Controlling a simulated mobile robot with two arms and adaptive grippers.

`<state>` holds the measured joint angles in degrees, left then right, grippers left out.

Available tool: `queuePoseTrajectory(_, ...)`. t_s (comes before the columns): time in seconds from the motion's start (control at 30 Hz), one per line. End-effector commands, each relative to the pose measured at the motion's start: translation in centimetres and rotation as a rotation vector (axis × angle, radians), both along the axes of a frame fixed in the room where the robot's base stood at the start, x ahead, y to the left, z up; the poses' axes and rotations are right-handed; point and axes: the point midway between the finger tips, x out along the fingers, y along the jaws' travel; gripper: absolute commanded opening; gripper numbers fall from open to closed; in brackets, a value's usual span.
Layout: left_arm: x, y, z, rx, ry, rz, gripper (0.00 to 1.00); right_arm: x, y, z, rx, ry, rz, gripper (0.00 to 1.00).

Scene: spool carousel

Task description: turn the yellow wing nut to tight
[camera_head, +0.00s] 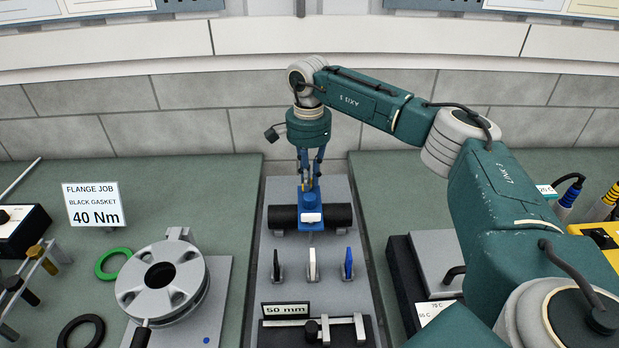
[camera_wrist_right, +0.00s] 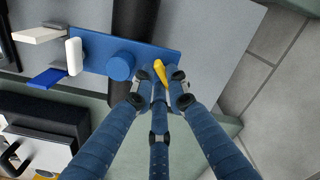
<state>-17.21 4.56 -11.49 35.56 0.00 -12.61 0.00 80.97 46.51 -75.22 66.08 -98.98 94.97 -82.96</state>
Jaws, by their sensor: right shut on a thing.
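The yellow wing nut (camera_wrist_right: 160,71) sits on a blue clamp plate (camera_wrist_right: 95,45) across a black pipe. In the head view the blue clamp (camera_head: 311,217) stands on the grey centre board, and the wing nut is mostly hidden by my fingers. My right gripper (camera_head: 309,186) comes down from above and is shut on the yellow wing nut; in the right wrist view its fingertips (camera_wrist_right: 158,82) close around the nut's near end. The blue round knob (camera_wrist_right: 121,66) is beside the nut on the same plate. My left gripper is not in view.
Black, white and blue levers (camera_head: 312,264) stand in front of the pipe (camera_head: 338,215). A "50 mm" sign (camera_head: 286,310) and a caliper-like tool are nearer. A round flange (camera_head: 190,285) is left; a dark case (camera_head: 400,275) is right.

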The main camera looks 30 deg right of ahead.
Motion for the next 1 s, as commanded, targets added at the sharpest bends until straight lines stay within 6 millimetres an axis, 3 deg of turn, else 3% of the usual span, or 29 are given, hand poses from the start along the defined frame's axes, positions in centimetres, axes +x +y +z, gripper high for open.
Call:
queuePoseTrajectory(0.6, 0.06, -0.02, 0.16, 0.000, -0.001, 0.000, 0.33, 0.42, 0.16, 0.22, -0.001, -0.005, -0.550, 0.00)
queuePoseTrajectory(1.0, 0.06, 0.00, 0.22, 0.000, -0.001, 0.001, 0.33, 0.54, 0.17, 0.23, 0.000, -0.005, -0.736, 0.00)
